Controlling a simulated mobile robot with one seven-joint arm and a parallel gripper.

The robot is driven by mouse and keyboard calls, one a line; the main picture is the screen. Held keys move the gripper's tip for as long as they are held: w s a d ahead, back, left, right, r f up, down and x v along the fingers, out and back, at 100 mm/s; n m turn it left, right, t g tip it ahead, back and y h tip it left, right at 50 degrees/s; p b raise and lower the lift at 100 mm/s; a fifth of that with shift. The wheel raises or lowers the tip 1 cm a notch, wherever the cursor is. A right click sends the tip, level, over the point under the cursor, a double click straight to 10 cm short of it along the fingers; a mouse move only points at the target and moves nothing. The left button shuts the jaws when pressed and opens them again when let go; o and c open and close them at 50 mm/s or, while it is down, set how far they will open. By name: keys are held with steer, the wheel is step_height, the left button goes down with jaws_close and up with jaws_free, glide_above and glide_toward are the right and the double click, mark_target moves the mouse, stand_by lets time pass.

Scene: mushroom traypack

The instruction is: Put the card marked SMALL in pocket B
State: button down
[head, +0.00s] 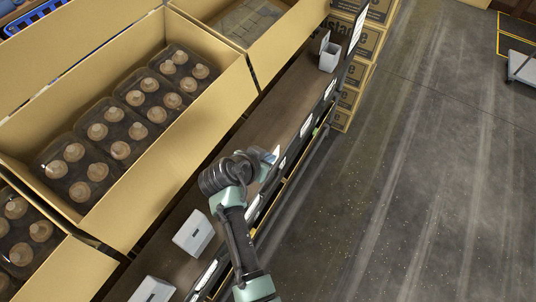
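My arm reaches up from the bottom centre of the head view and ends in a dark wrist. My gripper (268,157) is at its far end, over the shelf's front edge; its fingers are too small and partly hidden to tell open from shut. A small pale piece shows right at that end, and I cannot tell whether it is a card. Several white card-like plates (305,126) sit along the shelf's front edge. No marking SMALL or letter B is readable, so the card and pocket B cannot be told apart from the rest.
Open cartons (196,118) with trays of brown mushrooms stand on the dark shelf (283,98). White slotted boxes (193,233) stand at the lower left, and a grey open bin (329,58) at the far end. Stacked cartons (352,82) stand beyond.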

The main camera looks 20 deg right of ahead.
steer(key=shift+d+f+b, duration=0.1)
steer(key=shift+f+b, duration=4.35)
steer(key=shift+f, duration=1.05)
steer(key=shift+f, duration=0.15)
steer(key=c, duration=1)
jaws_free()
